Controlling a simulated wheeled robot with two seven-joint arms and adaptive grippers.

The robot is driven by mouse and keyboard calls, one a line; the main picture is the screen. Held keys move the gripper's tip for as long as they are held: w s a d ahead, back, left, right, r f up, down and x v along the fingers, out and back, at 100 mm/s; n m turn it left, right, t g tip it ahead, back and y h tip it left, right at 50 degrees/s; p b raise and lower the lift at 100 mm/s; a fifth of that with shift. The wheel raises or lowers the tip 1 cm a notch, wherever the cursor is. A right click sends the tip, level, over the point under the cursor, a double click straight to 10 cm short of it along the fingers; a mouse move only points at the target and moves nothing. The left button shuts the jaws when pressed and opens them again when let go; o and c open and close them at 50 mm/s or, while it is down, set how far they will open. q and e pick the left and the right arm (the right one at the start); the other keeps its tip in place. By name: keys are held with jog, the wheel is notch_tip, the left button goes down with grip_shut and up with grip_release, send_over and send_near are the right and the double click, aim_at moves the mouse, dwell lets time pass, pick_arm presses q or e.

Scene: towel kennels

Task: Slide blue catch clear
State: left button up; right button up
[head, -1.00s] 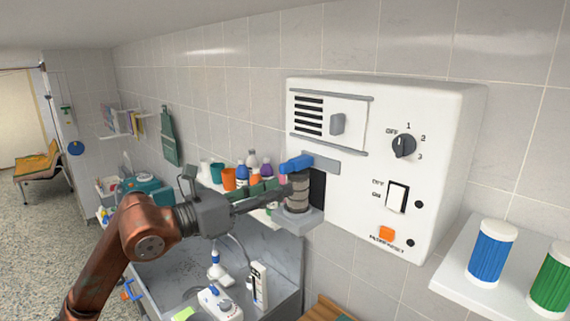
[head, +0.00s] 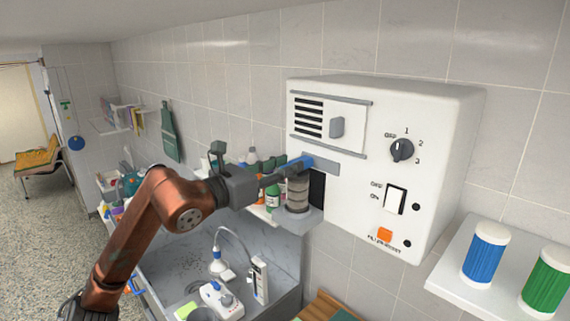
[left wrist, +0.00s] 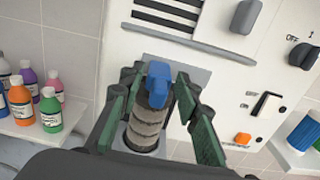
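The blue catch (head: 300,162) sits at the top of a grey-brown ribbed cylinder (head: 298,194), which stands on a small grey ledge (head: 297,218) at the left of the white wall unit (head: 375,180). My left gripper (head: 280,176) is at the catch, reaching in from the left. In the left wrist view its green-padded fingers (left wrist: 157,78) stand apart on either side of the blue catch (left wrist: 158,88) and the cylinder (left wrist: 147,124). Small gaps seem to show beside the catch; contact cannot be told. My right gripper is not in view.
The white unit carries a dial (head: 401,150), a rocker switch (head: 395,199) and an orange button (head: 385,234). Several bottles (left wrist: 35,105) stand on a shelf to the left. Blue (head: 486,256) and green (head: 548,283) ribbed containers stand on a right shelf. A sink (head: 270,285) lies below.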

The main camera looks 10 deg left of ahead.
pick_arm(q)
grip_shut()
dwell(0.3)
